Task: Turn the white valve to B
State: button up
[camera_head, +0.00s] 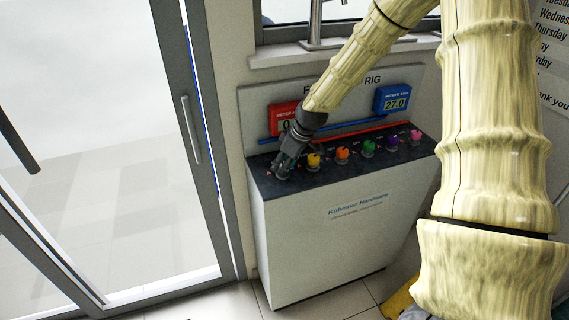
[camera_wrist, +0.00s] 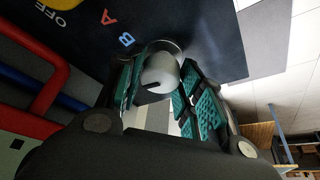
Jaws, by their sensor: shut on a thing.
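The white valve (camera_wrist: 160,70) is a rounded knob with a short dark mark on its near, lower side. In the wrist view it sits between the two teal-padded fingers of my gripper (camera_wrist: 162,88), which are shut on it. Blue letter B (camera_wrist: 126,40) is just up and left of the knob; red letter A (camera_wrist: 107,17) and white OFF (camera_wrist: 70,9) lie farther along. I cannot tell which letter the valve points to. In the head view my gripper (camera_head: 284,168) reaches down at the left end of the dark panel top and mostly hides the valve.
A row of knobs runs right of my gripper: yellow (camera_head: 313,160), orange (camera_head: 342,153), green (camera_head: 368,146), purple (camera_head: 392,140) and pink (camera_head: 416,135). Behind stand a red meter (camera_head: 281,112) and a blue meter (camera_head: 392,99) reading 27.0. A glass door (camera_head: 100,140) is left.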

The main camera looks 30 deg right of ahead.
jog(key=m+h, duration=0.1)
jog(key=m, duration=0.2)
jog(key=m+h+p, duration=0.1)
jog(key=m, duration=0.2)
jog(key=shift+a+r, duration=0.1)
jog(key=shift+r, duration=0.1)
jog(key=shift+w+m+h+p, duration=0.15)
jog(key=shift+m+h+p, duration=0.7)
jog(key=shift+m, duration=1.45)
jog(key=shift+h, duration=0.25)
jog(key=o, duration=1)
jog(key=shift+f, duration=0.15)
jog(key=shift+a, duration=0.1)
jog(key=v, duration=1.2)
jog(key=shift+b, duration=0.3)
